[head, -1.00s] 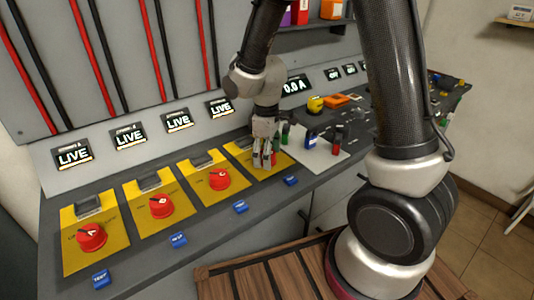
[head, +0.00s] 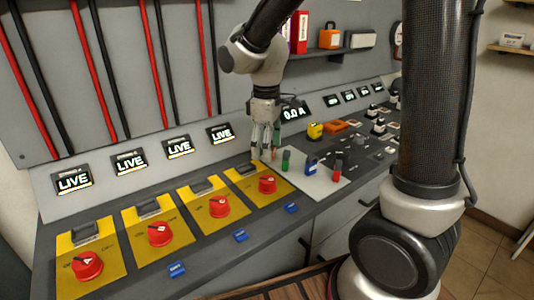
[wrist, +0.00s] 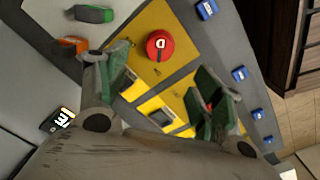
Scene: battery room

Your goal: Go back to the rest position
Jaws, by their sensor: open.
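My gripper (head: 265,146) hangs above the counter, near the back edge of the rightmost yellow panel (head: 283,190) and the left edge of the light grey mat. In the wrist view my gripper (wrist: 160,95) has its fingers spread with nothing between the tips. The red rotary switch (head: 267,185) on that panel is clear of the fingers; it also shows in the wrist view (wrist: 160,45). Three more red switches sit on yellow panels to the left: one (head: 219,206), another (head: 160,234) and the leftmost (head: 87,266).
The light grey mat (head: 318,181) holds small green, blue and red items. Four displays reading LIVE line the back, the rightmost (head: 221,133) nearest my gripper. Blue tags (head: 292,208) line the front edge.

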